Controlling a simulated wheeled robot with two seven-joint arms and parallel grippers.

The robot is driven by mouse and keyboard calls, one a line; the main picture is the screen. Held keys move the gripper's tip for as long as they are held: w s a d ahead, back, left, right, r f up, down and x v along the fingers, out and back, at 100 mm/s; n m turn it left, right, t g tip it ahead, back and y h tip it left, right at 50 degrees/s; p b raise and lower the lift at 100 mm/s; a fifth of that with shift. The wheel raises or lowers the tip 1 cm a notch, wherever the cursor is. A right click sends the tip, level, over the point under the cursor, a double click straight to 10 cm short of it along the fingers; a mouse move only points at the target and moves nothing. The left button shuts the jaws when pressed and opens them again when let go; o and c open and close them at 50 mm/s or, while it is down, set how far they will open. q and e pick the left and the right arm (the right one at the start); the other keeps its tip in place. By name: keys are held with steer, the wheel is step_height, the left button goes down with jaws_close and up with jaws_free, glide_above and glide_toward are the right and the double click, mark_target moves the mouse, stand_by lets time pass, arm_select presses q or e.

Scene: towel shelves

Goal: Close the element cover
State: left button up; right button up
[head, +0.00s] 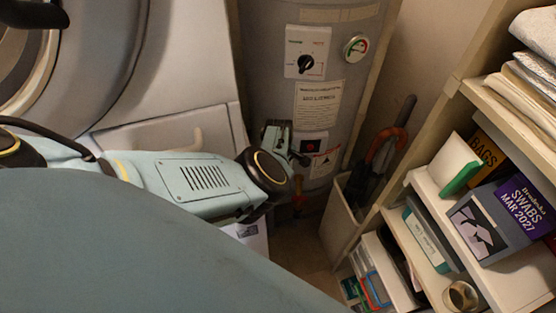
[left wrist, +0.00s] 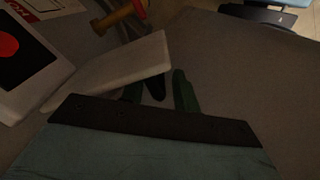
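The grey water heater (head: 268,60) stands upright at the back. Low on its front is a white panel with a black square and red dot (head: 315,145), which also shows at the left edge of the left wrist view (left wrist: 8,48). Beside it in the left wrist view, a pale flat plate (left wrist: 110,72), which looks like the element cover, stands out at an angle. My left gripper (head: 299,158) is close to the heater's lower front. Its dark fingers (left wrist: 162,90) are apart, partly hidden behind the plate; contact cannot be told. My right gripper is out of view.
A red-and-brass valve (left wrist: 124,16) sits close to the plate. A white washer (head: 185,60) stands left of the heater. A bin with tools (head: 340,215) and shelves with boxes and towels (head: 480,205) fill the right. A small patch of floor (head: 300,242) is clear.

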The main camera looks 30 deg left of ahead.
arm_select(q)
steer(key=shift+f, duration=0.1)
jaws_close()
